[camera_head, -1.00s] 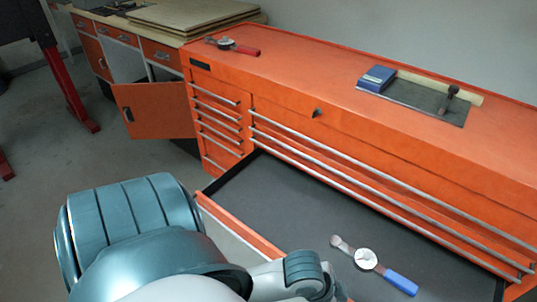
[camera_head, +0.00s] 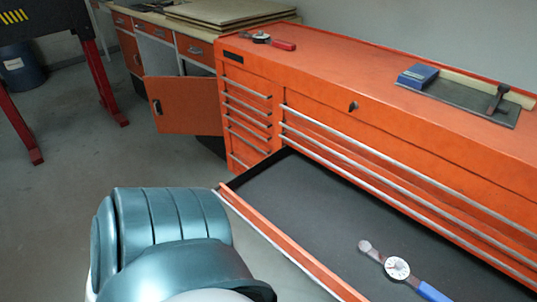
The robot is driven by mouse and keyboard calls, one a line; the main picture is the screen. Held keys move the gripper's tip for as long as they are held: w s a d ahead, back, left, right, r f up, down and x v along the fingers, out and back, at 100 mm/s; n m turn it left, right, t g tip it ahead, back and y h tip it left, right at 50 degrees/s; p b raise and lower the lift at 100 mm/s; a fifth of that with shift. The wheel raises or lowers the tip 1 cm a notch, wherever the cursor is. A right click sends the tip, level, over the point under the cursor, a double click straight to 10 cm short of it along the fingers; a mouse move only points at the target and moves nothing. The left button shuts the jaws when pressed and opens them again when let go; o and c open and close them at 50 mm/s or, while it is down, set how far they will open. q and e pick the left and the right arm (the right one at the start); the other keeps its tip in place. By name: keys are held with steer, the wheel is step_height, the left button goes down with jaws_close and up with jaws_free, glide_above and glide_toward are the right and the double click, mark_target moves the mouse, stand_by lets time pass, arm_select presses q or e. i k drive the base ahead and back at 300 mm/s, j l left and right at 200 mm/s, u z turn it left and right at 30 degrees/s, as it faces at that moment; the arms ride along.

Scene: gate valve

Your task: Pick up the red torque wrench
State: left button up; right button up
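The red torque wrench (camera_head: 268,40) lies on the far left end of the orange tool cabinet's top (camera_head: 340,65). It has a red handle pointing right and a round dial near its head. A second wrench with a blue handle (camera_head: 397,268) and a white dial lies in the open drawer (camera_head: 300,205), its handle end cut off by the bottom edge. A teal and white part of my own arm (camera_head: 170,240) fills the lower left. Neither of my grippers shows in the view.
The open drawer's front edge (camera_head: 280,240) juts out over the floor. A blue box (camera_head: 418,76) and a dark tray (camera_head: 465,100) sit on the cabinet top at right. An orange cupboard door (camera_head: 180,105) stands open at left. Boards (camera_head: 230,12) lie on the workbench behind.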

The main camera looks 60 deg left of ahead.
mark_target(265, 39)
steer(key=i+l+u, duration=0.1)
steer(key=u, duration=1.95)
